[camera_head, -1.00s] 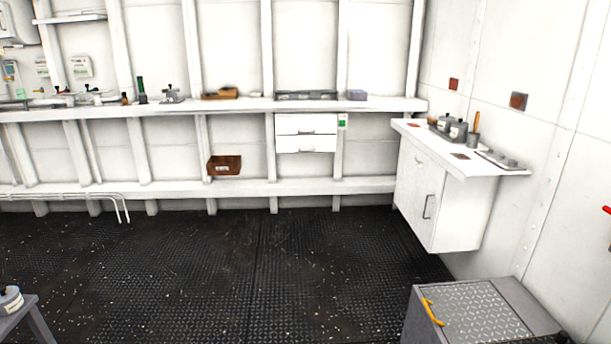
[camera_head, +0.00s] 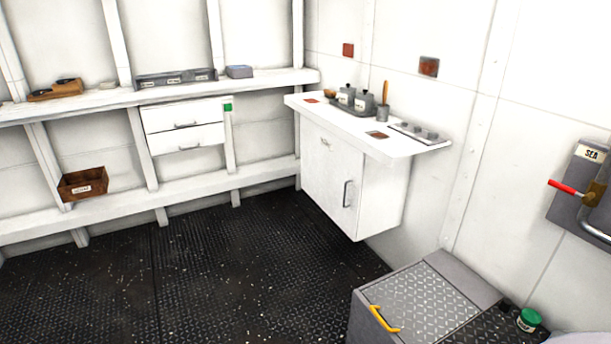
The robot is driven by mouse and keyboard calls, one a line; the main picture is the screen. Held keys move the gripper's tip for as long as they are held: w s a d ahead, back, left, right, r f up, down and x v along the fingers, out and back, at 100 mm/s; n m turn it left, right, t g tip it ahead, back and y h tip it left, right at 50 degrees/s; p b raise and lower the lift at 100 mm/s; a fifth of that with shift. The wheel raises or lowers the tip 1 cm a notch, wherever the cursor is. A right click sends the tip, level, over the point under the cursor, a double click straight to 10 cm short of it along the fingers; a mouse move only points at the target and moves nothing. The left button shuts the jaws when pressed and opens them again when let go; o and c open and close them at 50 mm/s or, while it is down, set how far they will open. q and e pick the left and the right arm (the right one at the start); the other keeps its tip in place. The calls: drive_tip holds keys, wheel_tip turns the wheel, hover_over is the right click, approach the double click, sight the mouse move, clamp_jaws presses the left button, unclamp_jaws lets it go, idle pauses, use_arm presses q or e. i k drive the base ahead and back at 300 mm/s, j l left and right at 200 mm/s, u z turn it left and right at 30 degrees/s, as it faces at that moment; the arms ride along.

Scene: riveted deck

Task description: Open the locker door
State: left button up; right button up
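A white cabinet (camera_head: 328,180) with a grey bar handle (camera_head: 347,194) on its front hangs below a white counter (camera_head: 420,150) on the right wall. Its front looks shut. A grey box (camera_head: 420,294) with a tread-plate top and a yellow handle (camera_head: 384,318) stands on the deck at the lower right. Neither is labelled as the locker, so I cannot tell for certain which one it is. Neither of my grippers is in view.
The dark deck (camera_head: 230,270) in front of the cabinet is clear. A green-lidded jar (camera_head: 528,320) sits beside the box's tread-plate top. A red-handled lever (camera_head: 568,188) is on the right wall. A brown bin (camera_head: 83,186) and white drawers (camera_head: 185,130) are along the back wall.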

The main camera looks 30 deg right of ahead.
sight(332, 168)
drive_tip(key=i+j+z, duration=0.1)
drive_tip(key=i+z, duration=0.15)
drive_tip(key=i, duration=0.95)
drive_tip(key=i+z, duration=0.45)
drive_tip(key=i+j+z, duration=0.1)
drive_tip(key=i+z, duration=0.2)
drive_tip(key=z, duration=0.2)
drive_tip(key=i+z, duration=0.15)
drive_tip(key=z, duration=0.25)
drive_tip(key=i+z, duration=0.2)
drive_tip(key=z, duration=0.15)
drive_tip(key=i+j+z, duration=0.1)
drive_tip(key=z, duration=0.3)
drive_tip(key=i+j+z, duration=0.1)
drive_tip(key=z, duration=0.15)
drive_tip(key=i+j+z, duration=0.25)
drive_tip(key=i+l, duration=0.05)
drive_tip(key=l, duration=0.05)
